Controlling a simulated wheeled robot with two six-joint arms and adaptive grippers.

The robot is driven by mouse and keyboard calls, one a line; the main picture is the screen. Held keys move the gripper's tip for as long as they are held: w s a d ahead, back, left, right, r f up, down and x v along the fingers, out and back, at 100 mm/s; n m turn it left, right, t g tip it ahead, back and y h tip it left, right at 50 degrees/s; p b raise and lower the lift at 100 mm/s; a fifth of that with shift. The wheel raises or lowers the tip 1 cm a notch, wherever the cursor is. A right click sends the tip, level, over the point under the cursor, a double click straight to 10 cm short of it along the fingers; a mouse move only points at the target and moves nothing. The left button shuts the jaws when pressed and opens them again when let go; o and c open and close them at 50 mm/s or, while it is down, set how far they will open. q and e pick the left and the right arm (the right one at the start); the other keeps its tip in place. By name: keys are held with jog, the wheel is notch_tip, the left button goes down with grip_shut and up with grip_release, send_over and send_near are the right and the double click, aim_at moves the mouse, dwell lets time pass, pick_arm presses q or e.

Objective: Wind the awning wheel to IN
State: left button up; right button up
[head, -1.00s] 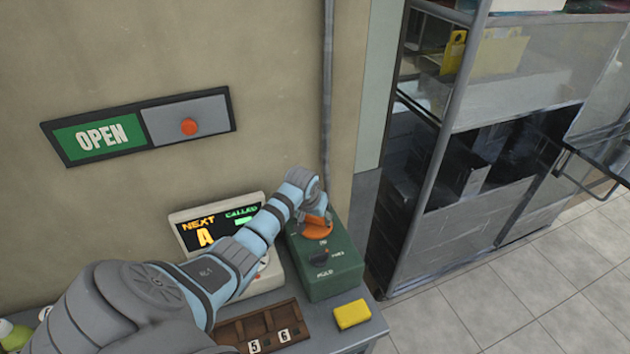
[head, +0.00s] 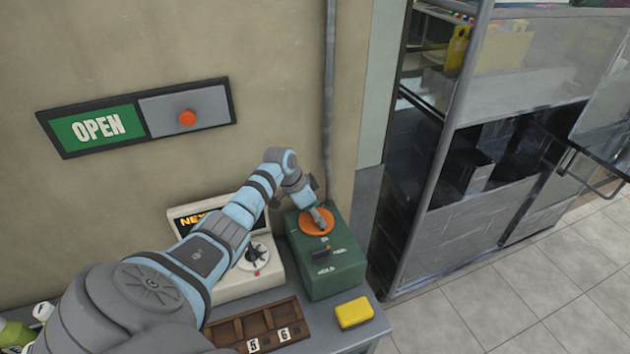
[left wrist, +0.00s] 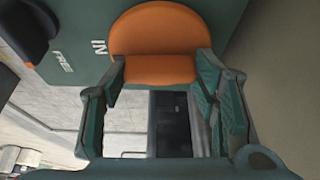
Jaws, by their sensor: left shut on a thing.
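The awning wheel is an orange disc (head: 314,226) on top of a green box (head: 335,273), with a raised orange grip that shows in the left wrist view (left wrist: 155,68). My left gripper (head: 321,213) comes down on the wheel from above. In the left wrist view its two fingers (left wrist: 160,80) are on either side of the grip, shut on it. The letters IN stand on the box beside the wheel. A black lever (head: 320,254) sits in front of the wheel, near the words FREE and HOLD. My right gripper is not in view.
A display unit (head: 230,285) with a dial stands left of the box, partly behind my arm. A yellow block (head: 354,313) and a wooden number tray (head: 224,334) lie in front. An OPEN sign (head: 98,128) hangs on the wall. A shelf unit (head: 450,190) stands right.

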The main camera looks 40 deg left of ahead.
pick_arm(q)
jog(key=shift+m, duration=0.4)
jog(key=o, duration=1.2)
jog(key=shift+c, duration=0.2)
jog(key=v, duration=1.2)
jog(key=shift+a, duration=0.25)
